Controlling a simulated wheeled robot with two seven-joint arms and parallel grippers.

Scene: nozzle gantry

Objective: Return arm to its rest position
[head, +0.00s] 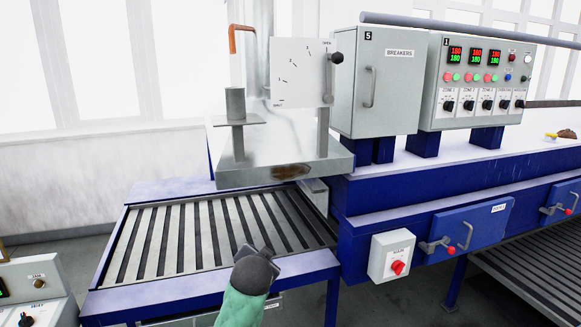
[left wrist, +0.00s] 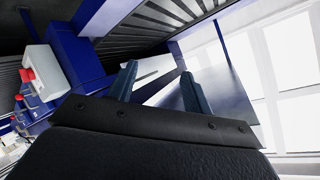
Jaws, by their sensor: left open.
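My left arm comes up from the bottom of the head view in a green sleeve, ending in a dark wrist (head: 255,272) in front of the slatted bed (head: 185,243). The fingers are hard to make out there. In the left wrist view my left gripper (left wrist: 158,90) has its two blue-grey fingers spread apart, with nothing between them. No rest position marking can be seen. My right gripper is in neither view.
The nozzle gantry's grey plate (head: 275,168) overhangs the slatted bed. A switch box with a red knob (head: 390,256) projects to the right of my wrist. A blue hatch (head: 465,228) and the breaker cabinet (head: 380,85) are farther right. A grey control box (head: 35,290) stands lower left.

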